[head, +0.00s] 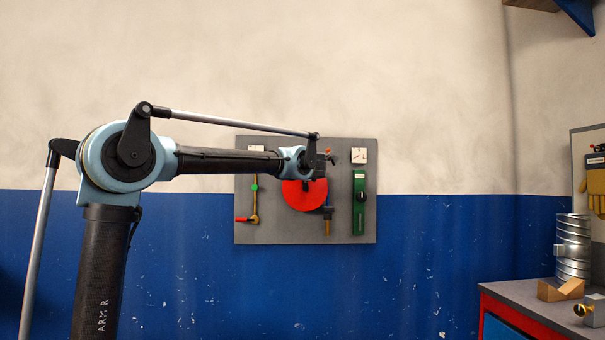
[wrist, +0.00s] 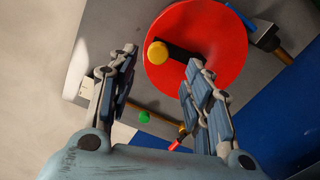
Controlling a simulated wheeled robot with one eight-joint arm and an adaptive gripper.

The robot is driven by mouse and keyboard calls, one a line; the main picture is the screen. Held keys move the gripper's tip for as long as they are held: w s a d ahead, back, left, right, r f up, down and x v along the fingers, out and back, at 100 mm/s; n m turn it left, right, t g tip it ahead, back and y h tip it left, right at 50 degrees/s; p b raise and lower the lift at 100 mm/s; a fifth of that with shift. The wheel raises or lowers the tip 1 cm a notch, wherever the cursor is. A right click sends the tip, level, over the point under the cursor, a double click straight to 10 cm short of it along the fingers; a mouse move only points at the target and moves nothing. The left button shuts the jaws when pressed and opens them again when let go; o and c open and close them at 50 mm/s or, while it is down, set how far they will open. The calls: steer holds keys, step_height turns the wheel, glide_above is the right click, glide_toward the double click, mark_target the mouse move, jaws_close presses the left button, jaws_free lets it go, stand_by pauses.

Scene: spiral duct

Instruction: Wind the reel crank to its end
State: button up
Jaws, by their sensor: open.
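The reel is a red disc (head: 303,196) on a grey wall panel, partly hidden behind my arm's end in the head view. In the wrist view the red disc (wrist: 222,45) shows large, with a black crank arm (wrist: 182,53) across it. A round yellow knob (wrist: 157,53) sits at the crank's outer end, near the disc's edge. My gripper (wrist: 162,60) is open and empty. Its two fingers appear on either side of the knob, the right one overlapping the disc. I cannot tell how far the fingertips are from the knob in depth.
The grey panel (head: 275,232) also carries a yellow lever with a red handle (head: 246,220), a green slider plate (head: 359,215), a blue valve-like part with an orange pipe (head: 327,222), and small white dials. A workbench (head: 530,300) with a metal duct (head: 572,245) stands at right.

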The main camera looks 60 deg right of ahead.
steer(key=shift+v, duration=1.4)
